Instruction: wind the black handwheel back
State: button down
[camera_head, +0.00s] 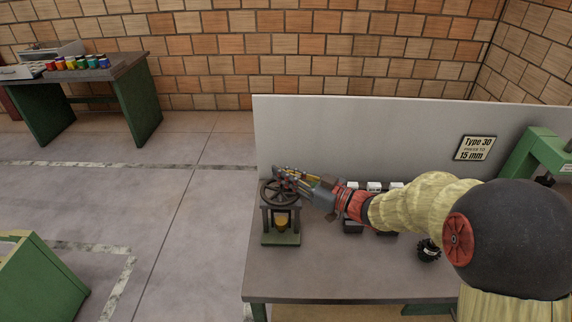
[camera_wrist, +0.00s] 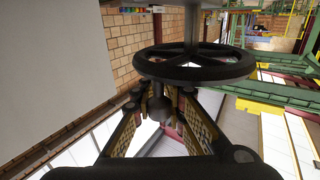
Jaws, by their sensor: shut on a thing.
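The black handwheel (camera_head: 268,198) sits on top of a small dark press frame (camera_head: 265,222) near the left end of the bench. It also shows in the wrist view (camera_wrist: 235,70), with its hub on a grey shaft. A black handle knob (camera_wrist: 157,108) stands off its rim. My gripper (camera_head: 284,177) reaches in from the right, over the wheel. In the wrist view my gripper (camera_wrist: 159,100) has its fingers on either side of the knob, shut on it. In the head view the fingers hide part of the rim and the knob.
The grey bench (camera_head: 330,280) has a low back panel (camera_head: 360,130) with a sign (camera_head: 475,148). Small boxes (camera_head: 374,186) and a black knobbed wheel (camera_head: 428,250) are partly beside my arm. A green machine (camera_head: 540,155) stands right.

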aim_at(270, 185)
jog(key=n+g+y+p, duration=0.1)
jog(key=n+g, duration=0.1)
jog(key=a+n+g+y+p, duration=0.1)
jog(key=g+p, duration=0.1)
jog(key=g, duration=0.1)
jog(key=n+g+y+p, duration=0.1)
jog(key=n+g+p, duration=0.1)
jog(key=g, duration=0.1)
jog(key=shift+w+a+r+n, duration=0.1)
jog(key=shift+a+r+n, duration=0.05)
jog(key=shift+a+n, duration=0.15)
jog(key=n+g+p, duration=0.1)
jog(key=g, duration=0.1)
jog(key=a+n+g+p, duration=0.1)
jog(key=n+g, duration=0.1)
jog(key=g, duration=0.1)
jog(key=n+g+h+p, duration=0.1)
jog(key=n+g+p, duration=0.1)
jog(key=g, duration=0.1)
jog(key=shift+s+a, duration=0.2)
jog(key=shift+s, duration=0.2)
jog(key=p, duration=0.1)
jog(key=n+g+p, duration=0.1)
jog(key=p, duration=0.1)
jog(key=shift+s+a+g+h, duration=0.15)
jog(key=shift+g+h, duration=0.15)
jog(key=shift+h, duration=0.1)
